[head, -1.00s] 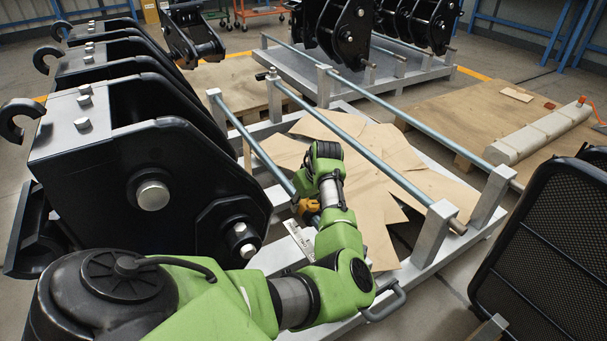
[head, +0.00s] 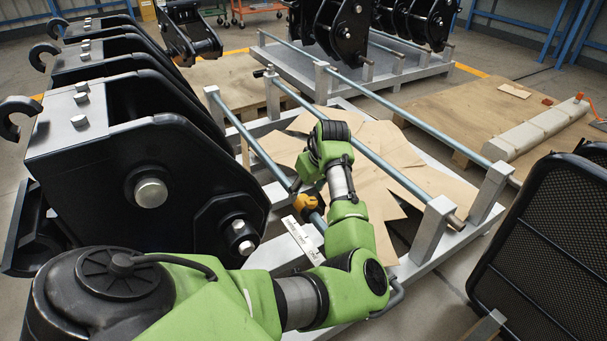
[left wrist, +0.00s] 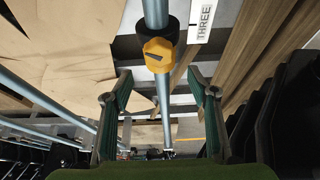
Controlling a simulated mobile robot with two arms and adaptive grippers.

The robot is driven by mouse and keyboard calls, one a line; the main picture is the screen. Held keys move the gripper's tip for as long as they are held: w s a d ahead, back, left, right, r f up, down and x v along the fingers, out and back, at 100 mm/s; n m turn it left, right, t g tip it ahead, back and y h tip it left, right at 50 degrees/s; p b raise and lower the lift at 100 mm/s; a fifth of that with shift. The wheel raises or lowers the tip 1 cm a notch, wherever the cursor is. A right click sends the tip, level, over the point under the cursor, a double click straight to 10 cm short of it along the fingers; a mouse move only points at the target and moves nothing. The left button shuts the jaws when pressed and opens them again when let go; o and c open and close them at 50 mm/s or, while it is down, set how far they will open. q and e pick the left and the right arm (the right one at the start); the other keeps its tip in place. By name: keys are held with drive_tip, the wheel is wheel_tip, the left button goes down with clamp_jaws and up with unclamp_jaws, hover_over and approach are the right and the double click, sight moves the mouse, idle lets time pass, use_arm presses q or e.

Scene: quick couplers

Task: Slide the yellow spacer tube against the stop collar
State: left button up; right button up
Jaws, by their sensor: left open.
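The yellow spacer tube (head: 305,204) is around the left steel rod of the rack, near the rod's near end. In the left wrist view the spacer tube (left wrist: 158,54) bears a dark mark, and the black stop collar (left wrist: 158,32) sits right beside it on the same rod. The two seem to touch there, with no gap visible. My left gripper (left wrist: 158,82) is open and empty, its fingers on either side of the rod, apart from the tube. In the head view my left gripper (head: 299,186) is mostly hidden by its arm, just beyond the tube.
A white label (head: 300,240) reading "THREE" lies beside the rod's near end. Large black couplers (head: 150,160) stand close on the left. A second rod (head: 375,155) runs parallel on the right, above cardboard sheets (head: 370,210). A black mesh panel (head: 545,250) stands at right.

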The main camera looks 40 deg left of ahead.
use_arm(q)
drive_tip(key=v, duration=0.6)
drive_tip(key=shift+f, duration=0.1)
idle(0.3)
